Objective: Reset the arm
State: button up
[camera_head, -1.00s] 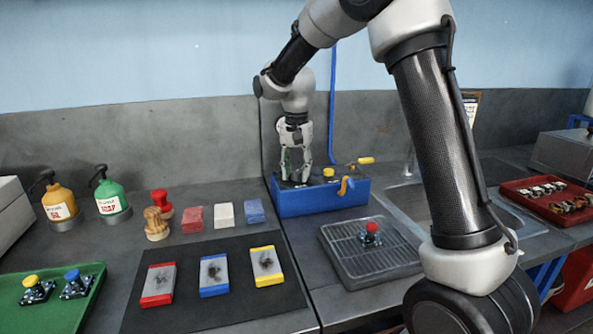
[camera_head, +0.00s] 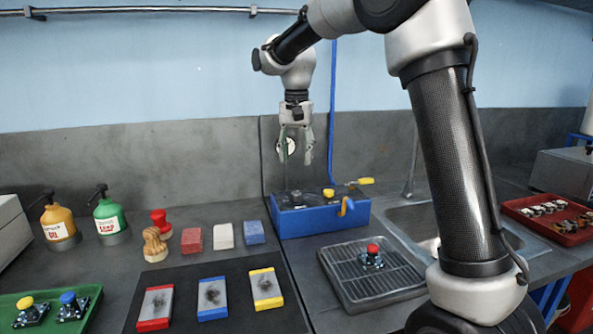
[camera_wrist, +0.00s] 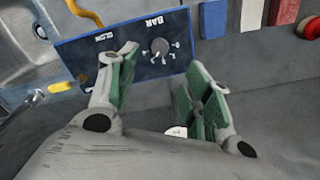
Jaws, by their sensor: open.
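My gripper (camera_head: 296,157) is open and empty. It hangs pointing down above the blue box (camera_head: 320,218), clear of its top. In the wrist view its green-padded fingers (camera_wrist: 160,75) are spread, with the blue box (camera_wrist: 72,58) beyond them. The box face there shows a dark knob (camera_wrist: 160,47) and the upside-down word BAR. A white round gauge-like thing (camera_head: 290,146) shows between the fingers in the head view; I cannot tell what it is fixed to.
A drain rack (camera_head: 345,275) bearing a red-topped part (camera_head: 372,257) lies right of a dark mat (camera_head: 235,318) with three colour-edged plates. Pump bottles (camera_head: 110,222) and coloured blocks stand at left. A sink (camera_head: 405,212) and red tray (camera_head: 530,228) are at right. The space around my gripper looks clear.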

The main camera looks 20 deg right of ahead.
jog(key=shift+r, duration=0.4)
jog(key=s+d+n+t, duration=0.1)
jog(key=s+d, duration=0.4)
jog(key=s, duration=0.6)
jog(key=s+d+f+n+t, duration=0.1)
jog(key=s+d, duration=0.4)
jog(key=s, duration=0.6)
jog(key=s+d+f+n+t, duration=0.1)
jog(key=s+d+n, duration=0.3)
jog(key=s, duration=0.7)
jog(key=shift+d+t, duration=0.4)
jog(key=shift+t, duration=0.3)
